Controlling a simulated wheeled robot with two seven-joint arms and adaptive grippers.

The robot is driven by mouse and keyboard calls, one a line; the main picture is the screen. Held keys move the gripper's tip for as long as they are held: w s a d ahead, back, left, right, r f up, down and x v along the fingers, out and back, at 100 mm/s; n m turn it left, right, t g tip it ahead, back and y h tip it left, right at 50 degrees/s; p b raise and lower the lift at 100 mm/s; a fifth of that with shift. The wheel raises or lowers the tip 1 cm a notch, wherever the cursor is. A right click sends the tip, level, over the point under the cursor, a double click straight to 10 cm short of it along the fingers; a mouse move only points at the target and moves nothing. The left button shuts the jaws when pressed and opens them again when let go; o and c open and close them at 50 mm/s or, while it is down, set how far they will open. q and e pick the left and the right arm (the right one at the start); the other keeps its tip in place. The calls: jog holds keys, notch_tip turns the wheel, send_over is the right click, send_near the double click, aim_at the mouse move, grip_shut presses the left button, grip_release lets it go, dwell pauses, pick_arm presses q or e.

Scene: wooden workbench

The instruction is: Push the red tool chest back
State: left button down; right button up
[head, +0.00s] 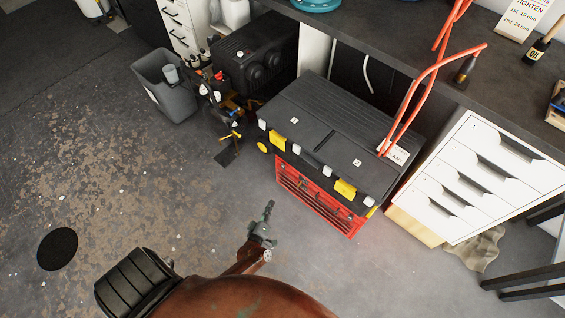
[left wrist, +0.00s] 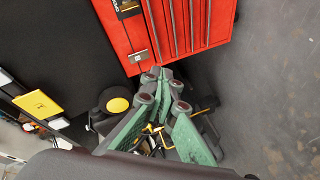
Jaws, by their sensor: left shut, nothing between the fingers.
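The red tool chest (head: 318,201) has a black lid section (head: 325,140) with yellow latches on top and red drawers below. It stands on the floor in front of the dark workbench, left of the white drawer unit. My left gripper (head: 268,208) is shut and empty, in front of the chest's left front corner with a visible gap in the head view. In the left wrist view the green-padded fingers (left wrist: 164,75) come close to the edge of the red drawer front (left wrist: 180,30); I cannot tell whether they touch it. My right gripper is not in view.
The white drawer unit (head: 475,180) stands close to the chest's right. A grey bin (head: 167,92) and a black machine (head: 257,57) stand to the left and behind. The floor (head: 130,190) at left is largely clear.

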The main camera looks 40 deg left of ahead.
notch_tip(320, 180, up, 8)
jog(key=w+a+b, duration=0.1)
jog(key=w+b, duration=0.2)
jog(key=b, duration=0.3)
pick_arm(q)
jog(key=w+a+r+n+y+b, duration=0.1)
jog(key=w+a+n+y+b, duration=0.1)
jog(key=w+a+n, duration=0.3)
jog(key=w+a+r+n+g+y+b, duration=0.1)
jog(key=w+a+n+y, duration=0.4)
jog(key=w, duration=0.8)
jog(key=shift+w+a+r+n+b, duration=0.2)
jog(key=shift+a+r+n+b, duration=0.3)
jog(key=shift+a+r+b, duration=0.4)
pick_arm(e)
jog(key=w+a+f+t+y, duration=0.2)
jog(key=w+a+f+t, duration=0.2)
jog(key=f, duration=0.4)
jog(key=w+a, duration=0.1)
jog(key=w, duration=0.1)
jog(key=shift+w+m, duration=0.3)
pick_arm(q)
jog(key=shift+d+f, duration=0.15)
jog(key=shift+d, duration=0.05)
